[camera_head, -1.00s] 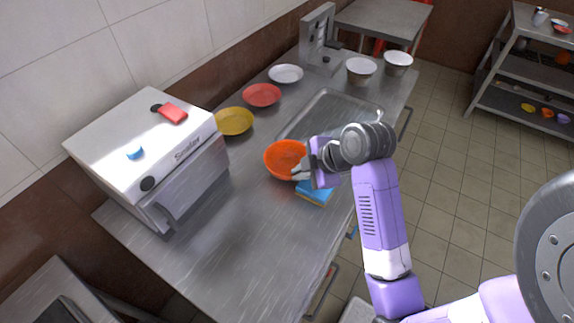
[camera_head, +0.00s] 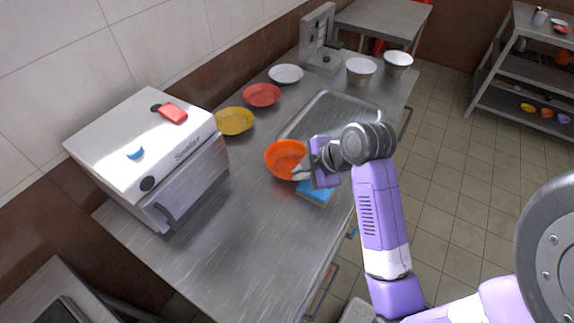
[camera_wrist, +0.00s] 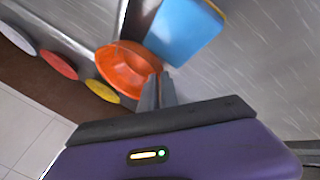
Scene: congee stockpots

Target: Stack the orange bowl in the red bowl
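The orange bowl (camera_head: 282,158) is at the middle of the metal counter; it also shows in the wrist view (camera_wrist: 125,68), where it looks slightly tilted. My gripper (camera_head: 299,171) is at the bowl's near right rim. In the wrist view its fingers (camera_wrist: 159,78) are close together with the rim at their tips, and they look shut on it. Whether the bowl's base touches the counter is unclear. The red bowl (camera_head: 262,95) stands empty farther back along the wall, and it also shows in the wrist view (camera_wrist: 58,66).
A yellow bowl (camera_head: 234,121) stands between the red bowl and the white sealer machine (camera_head: 150,150). A white bowl (camera_head: 286,74) is beyond the red one. A blue sponge-like block (camera_head: 315,193) lies beside my gripper. A sink basin (camera_head: 325,115) is behind the orange bowl.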

